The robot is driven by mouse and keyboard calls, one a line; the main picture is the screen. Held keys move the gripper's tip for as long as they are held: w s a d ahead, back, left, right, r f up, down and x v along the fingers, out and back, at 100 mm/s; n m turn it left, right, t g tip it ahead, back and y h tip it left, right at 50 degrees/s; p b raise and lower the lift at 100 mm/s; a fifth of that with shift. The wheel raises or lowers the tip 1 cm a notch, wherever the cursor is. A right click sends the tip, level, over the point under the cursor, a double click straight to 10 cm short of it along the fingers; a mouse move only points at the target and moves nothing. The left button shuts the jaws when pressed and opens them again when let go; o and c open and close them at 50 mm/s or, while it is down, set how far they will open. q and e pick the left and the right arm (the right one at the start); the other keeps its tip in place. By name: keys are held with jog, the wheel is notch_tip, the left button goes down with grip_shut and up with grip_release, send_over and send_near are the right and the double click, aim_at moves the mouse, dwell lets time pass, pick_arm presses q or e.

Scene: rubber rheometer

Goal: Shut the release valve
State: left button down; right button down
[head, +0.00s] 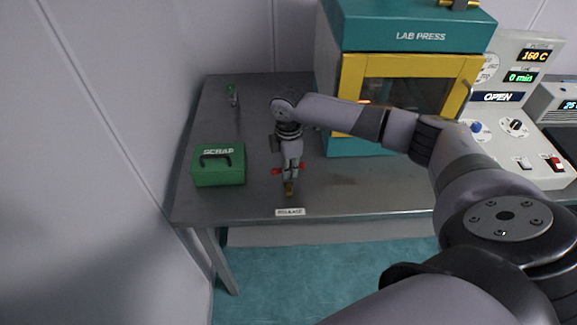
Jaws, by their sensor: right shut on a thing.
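The release valve stands at the front of the grey table, behind a small white label reading RELEASE (290,212). Its brass-coloured part (289,188) shows just below my fingers. Red bits of its handle (303,166) stick out on both sides of the fingers. My right gripper (290,174) points down from above and is shut on the valve's handle. The fingers hide most of the handle, so I cannot tell exactly how it is turned. My left gripper is not in view.
A green SCRAP box (218,178) with a black handle stands left of the valve. A teal and yellow lab press (420,36) stands behind my right arm. A control panel (535,130) reading OPEN is at the right. A small green-topped item (232,91) is at the back left.

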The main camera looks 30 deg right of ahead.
jog(key=m+p, duration=0.2)
jog(key=p, duration=0.1)
jog(key=shift+r, duration=0.25)
jog(key=shift+f+m+p, duration=0.15)
jog(key=shift+m+p, duration=0.25)
jog(key=shift+p, duration=0.15)
jog(key=shift+f, duration=0.1)
jog(key=c, duration=1.7)
grip_release()
